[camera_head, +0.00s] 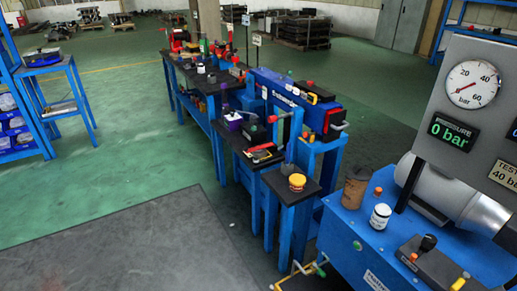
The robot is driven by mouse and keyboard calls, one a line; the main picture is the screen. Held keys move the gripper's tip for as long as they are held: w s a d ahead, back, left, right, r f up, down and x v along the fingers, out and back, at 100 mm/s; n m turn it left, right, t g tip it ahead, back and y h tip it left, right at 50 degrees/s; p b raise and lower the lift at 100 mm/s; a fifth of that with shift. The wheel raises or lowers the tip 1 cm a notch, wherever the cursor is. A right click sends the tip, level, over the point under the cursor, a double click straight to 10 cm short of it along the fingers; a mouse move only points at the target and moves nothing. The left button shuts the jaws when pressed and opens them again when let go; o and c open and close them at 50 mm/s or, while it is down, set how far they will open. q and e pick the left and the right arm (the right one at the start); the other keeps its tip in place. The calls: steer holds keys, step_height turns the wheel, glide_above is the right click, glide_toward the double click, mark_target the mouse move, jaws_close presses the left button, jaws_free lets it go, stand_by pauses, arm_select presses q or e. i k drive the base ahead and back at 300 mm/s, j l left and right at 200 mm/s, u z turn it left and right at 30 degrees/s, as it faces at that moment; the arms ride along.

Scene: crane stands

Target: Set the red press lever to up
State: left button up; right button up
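No lever that I can pick out for certain as the red press lever shows in the head view. A red part (333,121) sits at the right end of the blue machine (290,92) in the middle, with a small grey handle beside it. On the blue test bench (345,228) at right, a dark control box (432,262) carries a black knob (428,242) and small orange and yellow knobs. These parts are too small to read a lever position. Neither of my grippers is in view.
A grey panel with a pressure gauge (473,85) and a display (451,132) reading 0 bar stands above a silver motor (450,195). A small stand (288,187) holds a yellow button. A blue shelf (50,90) stands left. The green floor (130,150) between is clear.

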mark_target(260, 148)
steer(key=i+j+z, duration=0.1)
steer(key=z, duration=0.6)
steer(key=i+j+z, duration=0.2)
steer(key=j+z, duration=0.15)
steer(key=j, duration=0.25)
steer(key=i+j+z, duration=0.1)
steer(key=j+z, duration=0.3)
steer(key=j, duration=0.2)
steer(key=j+z, duration=0.35)
steer(key=j, duration=0.3)
